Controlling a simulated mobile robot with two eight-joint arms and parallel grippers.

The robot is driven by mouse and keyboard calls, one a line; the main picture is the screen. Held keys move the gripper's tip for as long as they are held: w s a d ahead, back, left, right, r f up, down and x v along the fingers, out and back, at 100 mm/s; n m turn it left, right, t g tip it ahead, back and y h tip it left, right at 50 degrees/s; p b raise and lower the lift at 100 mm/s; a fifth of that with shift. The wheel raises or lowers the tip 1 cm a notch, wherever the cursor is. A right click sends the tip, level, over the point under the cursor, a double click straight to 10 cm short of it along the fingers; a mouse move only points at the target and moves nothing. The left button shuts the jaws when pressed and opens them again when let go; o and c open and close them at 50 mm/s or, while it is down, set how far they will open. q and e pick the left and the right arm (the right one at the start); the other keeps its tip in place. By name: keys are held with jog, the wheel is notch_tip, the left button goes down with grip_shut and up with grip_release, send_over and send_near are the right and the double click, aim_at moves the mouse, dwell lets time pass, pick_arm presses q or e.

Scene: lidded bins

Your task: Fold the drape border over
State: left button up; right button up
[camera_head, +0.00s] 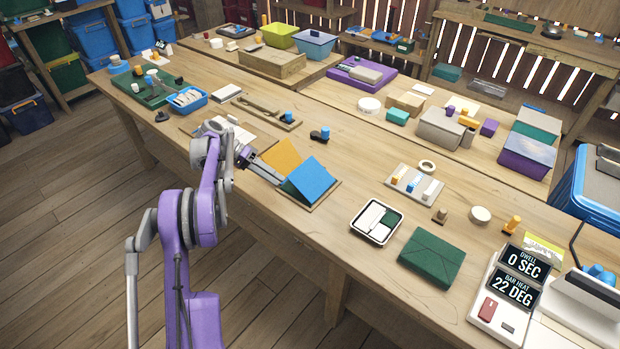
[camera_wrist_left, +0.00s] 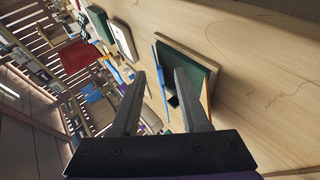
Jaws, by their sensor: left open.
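A folded sheet stands on a brown board (camera_head: 325,193) near the table's front edge. It shows a blue panel (camera_head: 312,178) tilted up, an orange panel (camera_head: 283,157) to its left and a dark green part (camera_head: 293,191) below the blue one. My left gripper (camera_head: 276,177) reaches in low from the left, by the orange and blue panels. In the left wrist view its fingers (camera_wrist_left: 160,76) are apart, with the thin blue edge (camera_wrist_left: 157,62) and green part (camera_wrist_left: 192,66) ahead of them. I cannot tell whether a finger touches the sheet. My right gripper is not in view.
A dark green folded packet (camera_head: 432,257), a white tray (camera_head: 376,221) and a block rack (camera_head: 413,184) lie to the right. A heat-bar device (camera_head: 510,288) stands at the far right. A wooden holder (camera_head: 262,112) lies behind.

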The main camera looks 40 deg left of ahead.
pick_arm(q)
jog(key=shift+p+v, duration=0.3)
jog(key=shift+v, duration=0.75)
notch_tip(320, 180, up, 2)
jog(key=m+y+p, duration=0.1)
jog(key=y+p, duration=0.1)
jog(key=y, duration=0.8)
jog(key=shift+p, duration=0.3)
jog(key=shift+c, duration=0.3)
grip_shut()
